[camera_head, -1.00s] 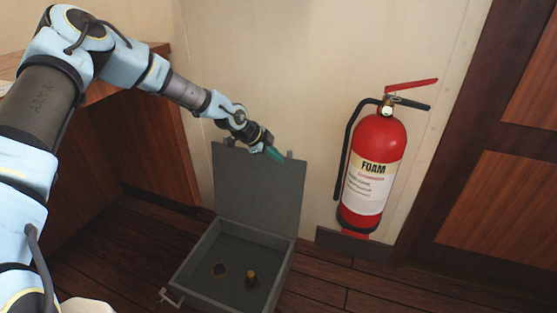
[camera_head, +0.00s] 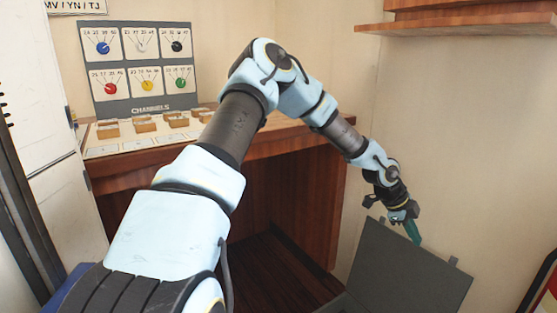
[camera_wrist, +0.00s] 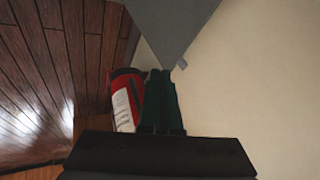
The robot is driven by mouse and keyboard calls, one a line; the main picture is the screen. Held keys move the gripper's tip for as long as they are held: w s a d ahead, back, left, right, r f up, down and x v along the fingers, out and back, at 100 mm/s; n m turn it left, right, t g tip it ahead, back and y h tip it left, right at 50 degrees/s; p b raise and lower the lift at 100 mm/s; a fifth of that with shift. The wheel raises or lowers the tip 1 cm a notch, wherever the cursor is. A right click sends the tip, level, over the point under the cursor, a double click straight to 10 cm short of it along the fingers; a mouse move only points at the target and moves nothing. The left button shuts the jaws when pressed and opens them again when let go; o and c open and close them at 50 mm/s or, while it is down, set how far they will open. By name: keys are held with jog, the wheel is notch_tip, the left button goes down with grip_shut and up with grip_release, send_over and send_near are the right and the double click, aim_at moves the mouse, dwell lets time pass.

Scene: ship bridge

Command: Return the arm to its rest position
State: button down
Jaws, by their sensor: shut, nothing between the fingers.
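My gripper (camera_head: 413,233) is at the end of my outstretched arm, in the right half of the head view, in front of the raised grey lid (camera_head: 405,268) of a box. Its green fingers are together and hold nothing. In the wrist view the shut fingers (camera_wrist: 160,100) point away from the camera. The grey lid (camera_wrist: 175,20) shows at the top there, and a red extinguisher (camera_wrist: 125,90) shows left of the fingers. I cannot tell whether the gripper touches the lid.
A wooden desk (camera_head: 150,165) stands left of and behind my arm, with several small wooden blocks on it and a CHANNELS panel (camera_head: 142,75) behind. A wooden shelf (camera_head: 450,28) juts out at upper right. The extinguisher's edge (camera_head: 545,295) shows at lower right.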

jog(key=a+r+n+t+y, duration=0.1)
jog(key=a+r+n+y, duration=0.25)
jog(key=a+n, duration=1.05)
jog(key=a+r+n+t+y, duration=0.1)
jog(key=a+r+n+y, duration=0.3)
jog(key=a, duration=1.9)
jog(key=s+a+r+n+h, duration=0.1)
jog(key=s+a+r+n, duration=0.25)
jog(key=a, duration=0.25)
jog(key=s+a+r+n, duration=0.2)
jog(key=s+a+n, duration=0.1)
jog(key=a+n, duration=0.2)
notch_tip(320, 180, up, 18)
jog(key=p, duration=1.9)
jog(key=shift+d+r+t+p, duration=0.15)
jog(key=shift+r+t+p, duration=0.05)
jog(key=shift+t+p, duration=0.1)
